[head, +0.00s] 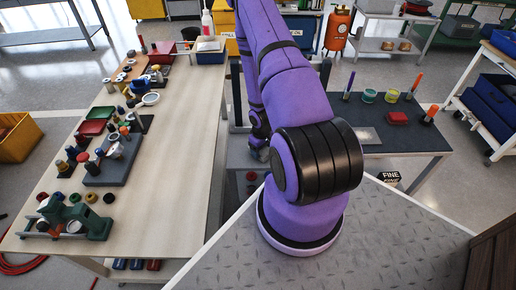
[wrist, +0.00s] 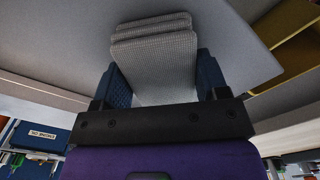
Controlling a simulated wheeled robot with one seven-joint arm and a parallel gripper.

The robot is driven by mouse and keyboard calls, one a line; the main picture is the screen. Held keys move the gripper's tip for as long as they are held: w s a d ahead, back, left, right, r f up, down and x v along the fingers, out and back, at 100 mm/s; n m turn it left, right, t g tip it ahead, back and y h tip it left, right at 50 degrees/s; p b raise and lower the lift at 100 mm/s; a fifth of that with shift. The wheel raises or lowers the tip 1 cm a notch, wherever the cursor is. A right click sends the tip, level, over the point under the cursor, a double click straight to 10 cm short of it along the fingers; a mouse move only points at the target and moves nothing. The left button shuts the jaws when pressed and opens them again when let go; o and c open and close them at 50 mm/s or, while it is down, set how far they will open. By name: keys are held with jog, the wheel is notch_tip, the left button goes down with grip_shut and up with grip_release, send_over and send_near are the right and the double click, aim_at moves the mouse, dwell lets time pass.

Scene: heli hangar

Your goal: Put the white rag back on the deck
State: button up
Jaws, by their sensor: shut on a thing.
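In the wrist view my gripper (wrist: 160,78) is shut on the white rag (wrist: 154,52), a folded, textured grey-white cloth in layers between the two blue fingers. A smooth grey surface (wrist: 235,45) shows behind the rag; I cannot tell if they touch. In the head view my arm reaches away and down past the end of the pale workbench; the fingers and rag are hidden there. A grey diamond-plate deck (head: 370,240) lies bare around my arm's base.
The long pale workbench (head: 180,190) at left is crowded with tools and small parts. A dark-topped table (head: 385,140) at right holds cups, a red block and upright sticks. A brown wooden box (head: 495,255) stands at the deck's right edge. An orange cylinder (head: 338,30) stands behind.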

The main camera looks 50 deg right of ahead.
jog(key=o, duration=0.9)
jog(key=w+a+r+t+h, duration=0.1)
jog(key=w+a+r, duration=0.15)
jog(key=r, duration=1.25)
jog(key=w+a+r+h, duration=0.1)
jog(key=w+a+r, duration=0.15)
jog(key=r, duration=1.25)
jog(key=a+r+t, duration=0.1)
jog(key=a+r, duration=0.2)
jog(key=r, duration=0.4)
jog(key=a+r, duration=0.4)
jog(key=r, duration=0.2)
jog(key=s+a+r+n+t+y, duration=0.1)
jog(key=s+a+r+t+y, duration=0.1)
jog(key=s+a+r, duration=1.2)
notch_tip(320, 180, up, 3)
jog(key=shift+s+a+f+t, duration=0.25)
jog(key=shift+s+t, duration=0.35)
jog(key=shift+s, duration=0.65)
